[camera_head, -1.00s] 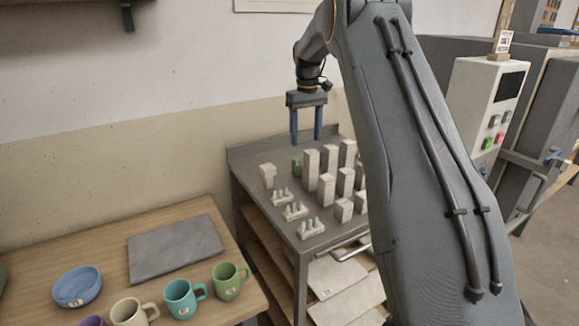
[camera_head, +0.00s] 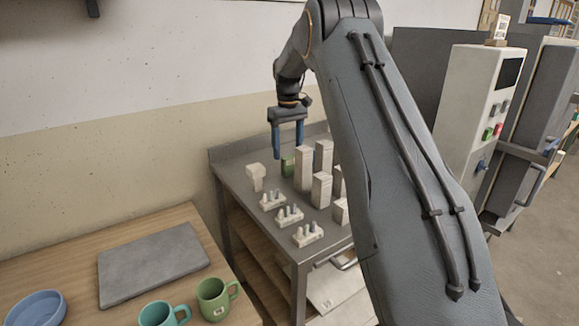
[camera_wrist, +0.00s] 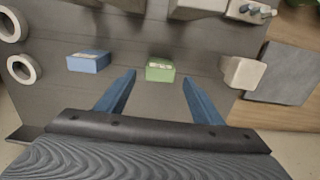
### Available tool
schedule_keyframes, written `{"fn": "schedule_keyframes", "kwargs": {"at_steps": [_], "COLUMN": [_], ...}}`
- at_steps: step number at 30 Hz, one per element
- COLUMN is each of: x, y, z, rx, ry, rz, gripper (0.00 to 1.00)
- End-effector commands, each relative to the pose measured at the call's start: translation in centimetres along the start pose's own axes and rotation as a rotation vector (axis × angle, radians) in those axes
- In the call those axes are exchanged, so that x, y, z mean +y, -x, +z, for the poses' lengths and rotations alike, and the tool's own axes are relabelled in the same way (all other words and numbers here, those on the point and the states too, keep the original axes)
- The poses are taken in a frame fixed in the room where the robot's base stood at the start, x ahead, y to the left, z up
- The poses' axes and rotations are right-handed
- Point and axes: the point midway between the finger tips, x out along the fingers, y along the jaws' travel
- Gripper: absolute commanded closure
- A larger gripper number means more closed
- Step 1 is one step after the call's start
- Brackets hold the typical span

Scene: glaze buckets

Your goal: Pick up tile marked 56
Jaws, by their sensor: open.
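No number 56 can be read on any piece in these views. A small green block (camera_head: 288,166) with a pale label on top stands at the back of the grey metal table (camera_head: 232,172). The block also shows in the wrist view (camera_wrist: 160,73), centred between the fingers and beyond their tips. My gripper (camera_head: 288,153) is open and empty, with its two blue fingers pointing down over the green block. A blue block (camera_wrist: 88,63) with a pale label lies left of it in the wrist view. A cream block (camera_wrist: 243,72) stands to its right.
Several tall white blocks (camera_head: 303,169) stand just right of the green block. Racks of small pegs (camera_head: 290,216) stand in front. Two white rings (camera_wrist: 22,69) lie at left in the wrist view. A wooden table (camera_head: 60,248) holds a grey slab (camera_head: 153,263) and mugs (camera_head: 214,299).

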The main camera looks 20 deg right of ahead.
Motion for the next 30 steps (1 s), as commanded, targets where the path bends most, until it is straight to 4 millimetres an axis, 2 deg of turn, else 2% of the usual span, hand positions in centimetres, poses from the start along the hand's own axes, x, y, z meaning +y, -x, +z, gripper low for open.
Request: {"fn": "schedule_keyframes", "kwargs": {"at_steps": [12,21,30], "x": [0.3,0.5,0.5], "y": [-4.7,-5.2,-5.2], "z": [0.5,0.5,0.5], "rx": [-0.002,0.000,0.000], "ry": [-0.002,-0.004,-0.004], "rz": [-0.001,0.000,0.000], "gripper": [0.39,0.39,0.87]}}
